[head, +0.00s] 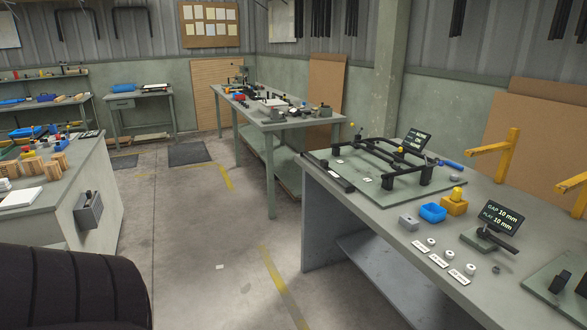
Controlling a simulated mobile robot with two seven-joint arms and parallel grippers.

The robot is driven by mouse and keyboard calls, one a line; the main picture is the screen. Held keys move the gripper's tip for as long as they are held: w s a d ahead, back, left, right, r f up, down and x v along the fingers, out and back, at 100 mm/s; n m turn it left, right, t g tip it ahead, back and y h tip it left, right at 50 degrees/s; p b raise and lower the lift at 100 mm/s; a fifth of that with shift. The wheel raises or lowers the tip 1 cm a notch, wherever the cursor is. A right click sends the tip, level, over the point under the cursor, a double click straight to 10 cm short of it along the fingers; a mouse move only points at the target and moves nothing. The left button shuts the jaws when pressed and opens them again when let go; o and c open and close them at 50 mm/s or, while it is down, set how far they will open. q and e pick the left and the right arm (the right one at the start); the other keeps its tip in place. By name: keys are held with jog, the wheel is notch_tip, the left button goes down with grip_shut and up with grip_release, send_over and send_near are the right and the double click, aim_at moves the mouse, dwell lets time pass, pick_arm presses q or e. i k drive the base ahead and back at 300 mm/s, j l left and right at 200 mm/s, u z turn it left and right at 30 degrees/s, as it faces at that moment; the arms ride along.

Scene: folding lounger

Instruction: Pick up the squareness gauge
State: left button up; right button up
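I cannot single out the squareness gauge with certainty. On the right workbench (372,207), a small black display (415,141) with bright text stands at the back of a black frame fixture (385,163) on a green plate. Its text is too small to read surely. A second black display (499,219) nearer the front reads a gap and another value of 10 mm, above a dark bar on a plate. Neither of my grippers is in view, and nothing is seen touching these things.
A dark ribbed shape (70,288) fills the lower left.

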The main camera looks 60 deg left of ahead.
aim_at(324, 164)
jog(key=u, duration=1.55)
jog(key=i+j+z, duration=0.15)
jog(key=z, duration=0.2)
jog(key=i+j+z, duration=0.15)
jog(key=z, duration=0.2)
jog(key=i+j+z, duration=0.2)
jog(key=j, duration=0.2)
jog(key=i+j+z, duration=0.15)
jog(key=j, duration=0.25)
jog(key=i+j, duration=0.15)
jog(key=j, duration=0.25)
jog(key=i+j+z, duration=0.15)
jog(key=j, duration=0.25)
jog(key=i+j, duration=0.15)
jog(key=j, duration=0.25)
jog(key=i+j+z, duration=0.1)
jog(key=j, duration=0.35)
jog(key=i+j, duration=0.15)
jog(key=j, duration=0.25)
jog(key=i+j, duration=0.1)
jog(key=j, duration=0.35)
jog(key=i+j, duration=0.15)
jog(key=j, duration=0.25)
jog(key=i+j, duration=0.1)
jog(key=j, duration=0.35)
